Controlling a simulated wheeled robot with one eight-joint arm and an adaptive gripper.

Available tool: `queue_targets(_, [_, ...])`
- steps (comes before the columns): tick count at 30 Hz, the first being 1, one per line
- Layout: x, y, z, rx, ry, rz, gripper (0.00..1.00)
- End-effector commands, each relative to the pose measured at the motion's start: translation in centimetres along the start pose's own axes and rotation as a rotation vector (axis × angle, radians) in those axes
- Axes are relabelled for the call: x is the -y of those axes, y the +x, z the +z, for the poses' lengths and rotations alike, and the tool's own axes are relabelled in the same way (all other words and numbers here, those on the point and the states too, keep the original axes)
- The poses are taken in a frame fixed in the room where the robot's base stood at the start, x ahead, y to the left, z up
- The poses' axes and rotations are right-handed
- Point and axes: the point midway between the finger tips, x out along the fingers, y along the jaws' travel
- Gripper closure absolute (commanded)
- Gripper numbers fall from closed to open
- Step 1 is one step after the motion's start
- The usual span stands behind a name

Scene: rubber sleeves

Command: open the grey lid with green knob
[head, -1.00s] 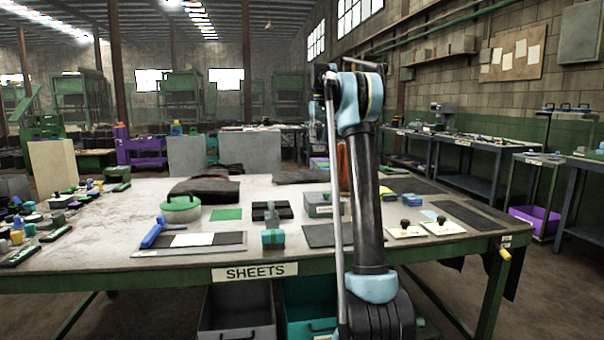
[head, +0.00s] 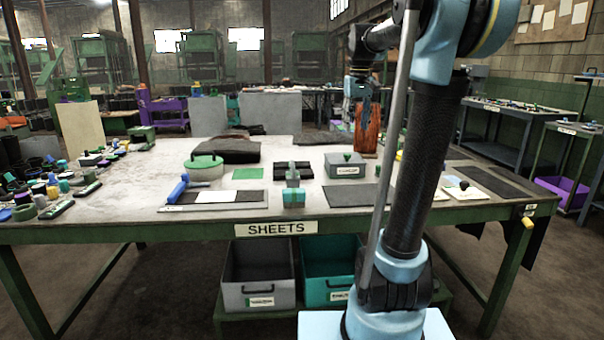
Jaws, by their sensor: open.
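The grey lid (head: 335,160) with its small green knob (head: 347,156) sits on a grey labelled box (head: 346,171) at the back right of the SHEETS table. The lid looks closed. My gripper (head: 364,98) hangs pointing down, higher in the picture than the lid and slightly to its right. It is open and apart from the lid. The fingers are small and dark, and their exact gap is hard to see.
A reddish-brown upright piece (head: 368,128) stands behind the box, just below my gripper in the picture.

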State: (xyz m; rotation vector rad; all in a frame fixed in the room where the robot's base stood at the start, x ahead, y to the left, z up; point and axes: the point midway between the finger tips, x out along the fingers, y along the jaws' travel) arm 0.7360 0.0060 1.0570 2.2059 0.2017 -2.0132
Motion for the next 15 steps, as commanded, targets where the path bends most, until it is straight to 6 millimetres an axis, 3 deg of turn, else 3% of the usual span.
queue_targets(3, [0.7, 1.7, 3.8, -0.009, 0.017, 0.002, 0.56])
queue_targets(15, [2.8, 9.2, 15.6, -0.045, 0.079, 0.008, 0.56])
